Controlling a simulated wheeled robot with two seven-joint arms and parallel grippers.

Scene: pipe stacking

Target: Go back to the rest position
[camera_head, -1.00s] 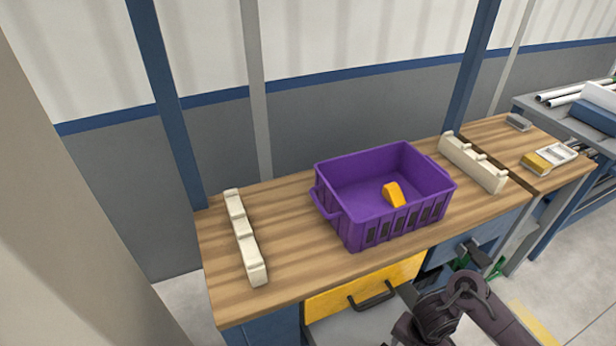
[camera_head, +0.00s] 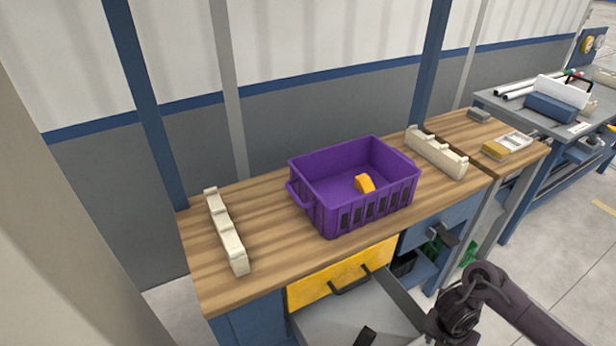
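My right arm shows at the lower right, bent, with its forearm link running down past the bottom edge. Its gripper is out of the picture. My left arm and gripper are not in view. A purple crate (camera_head: 327,212) stands on the wooden workbench (camera_head: 270,268). A small orange-yellow piece (camera_head: 364,183) lies inside the crate. A cream notched holder (camera_head: 226,232) lies on the bench left of the crate, and another cream notched holder (camera_head: 436,154) lies right of it. Both holders look empty.
Below the bench top is a yellow drawer front (camera_head: 318,288) with a dark handle. A grey side table (camera_head: 488,100) at the far right holds white pipes and a blue box (camera_head: 552,108).

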